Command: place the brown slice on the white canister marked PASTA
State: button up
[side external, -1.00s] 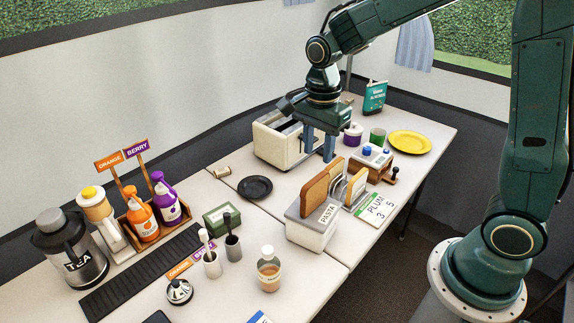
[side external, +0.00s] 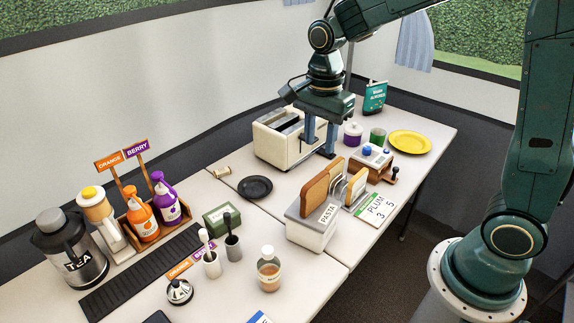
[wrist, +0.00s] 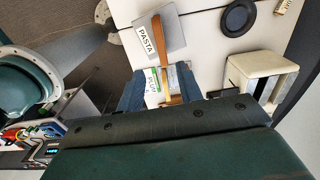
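My gripper (side external: 321,145) is open and empty, pointing down above the table between the toaster and the rack. In the wrist view its fingers (wrist: 160,92) are spread apart, with the rack area seen between them.
A paler slice (side external: 356,189) stands in the rack, with a PLUM card (side external: 376,209) beside it. A white toaster (side external: 279,147) is close behind my gripper. A small wooden box with blue knobs (side external: 376,163) lies to the right. A dark plate (side external: 255,187) lies left.

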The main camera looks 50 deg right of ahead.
jog(key=s+r+n+t, duration=0.2)
jog(key=s+r+n, duration=0.2)
jog(key=s+n, duration=0.5)
jog(key=s+d+r+n+t, duration=0.1)
jog(key=s+r+n+t, duration=0.2)
jog(key=s+n, duration=0.5)
jog(key=shift+s+r+n+t, duration=0.35)
jog(key=shift+s+r, duration=0.25)
jog(key=shift+s, duration=0.3)
